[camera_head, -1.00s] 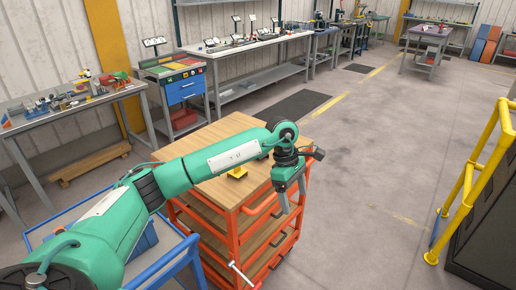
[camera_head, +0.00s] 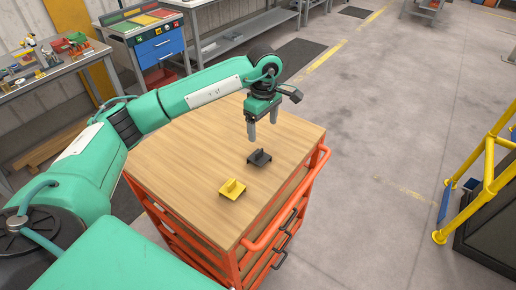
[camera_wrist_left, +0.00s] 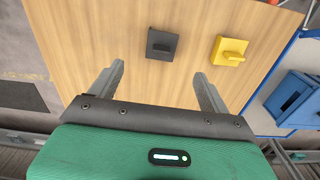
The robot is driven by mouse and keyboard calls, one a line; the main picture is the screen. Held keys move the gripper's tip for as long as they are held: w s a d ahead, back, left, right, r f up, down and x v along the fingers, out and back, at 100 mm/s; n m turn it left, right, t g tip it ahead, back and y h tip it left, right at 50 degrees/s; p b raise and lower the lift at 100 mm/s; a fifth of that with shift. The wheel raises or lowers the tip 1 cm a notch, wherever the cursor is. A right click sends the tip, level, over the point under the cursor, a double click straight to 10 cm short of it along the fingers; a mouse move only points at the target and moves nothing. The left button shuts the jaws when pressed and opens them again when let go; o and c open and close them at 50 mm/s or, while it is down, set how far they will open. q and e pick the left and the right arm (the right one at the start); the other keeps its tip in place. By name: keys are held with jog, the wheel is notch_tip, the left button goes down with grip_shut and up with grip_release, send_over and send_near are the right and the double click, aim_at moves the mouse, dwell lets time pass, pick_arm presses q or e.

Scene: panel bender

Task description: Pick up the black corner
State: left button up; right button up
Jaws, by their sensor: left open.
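The black corner (camera_head: 259,158) lies on the wooden top of the orange cart (camera_head: 190,150). In the left wrist view the black corner (camera_wrist_left: 162,44) is ahead of the fingertips, between their lines. A yellow corner (camera_head: 232,189) lies beside it, nearer to me in the head view, and shows to its right in the left wrist view (camera_wrist_left: 229,51). My left gripper (camera_head: 262,131) is open and empty, pointing down above the cart top, just beyond the black corner. Its two fingers (camera_wrist_left: 157,82) are spread apart in the left wrist view. My right gripper is not in view.
The rest of the cart top is clear. An orange handle rail (camera_head: 290,205) runs along its right side. A blue cart or bin (camera_wrist_left: 294,98) shows at the right of the wrist view. Yellow railing (camera_head: 480,180) stands far right. Workbenches (camera_head: 55,75) line the wall.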

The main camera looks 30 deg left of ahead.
pick_arm(q)
jog(key=p, duration=0.1)
send_over(259, 151)
jog(key=f, duration=0.3)
jog(key=d+f, duration=0.1)
jog(key=f, duration=0.1)
jog(key=shift+w, duration=0.1)
jog(key=shift+a+f+p, duration=0.15)
jog(key=shift+f+p, duration=0.3)
jog(key=shift+f, duration=0.45)
jog(key=shift+a+f+p, duration=0.1)
jog(key=shift+f+p, duration=0.25)
jog(key=f+p, duration=0.1)
jog(key=f, duration=0.2)
jog(key=shift+a+f+p, duration=0.2)
jog(key=shift+p, duration=0.15)
jog(key=shift+f, duration=0.4)
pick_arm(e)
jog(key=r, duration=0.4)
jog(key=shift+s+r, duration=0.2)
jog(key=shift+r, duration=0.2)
pick_arm(q)
jog(key=c, duration=1.1)
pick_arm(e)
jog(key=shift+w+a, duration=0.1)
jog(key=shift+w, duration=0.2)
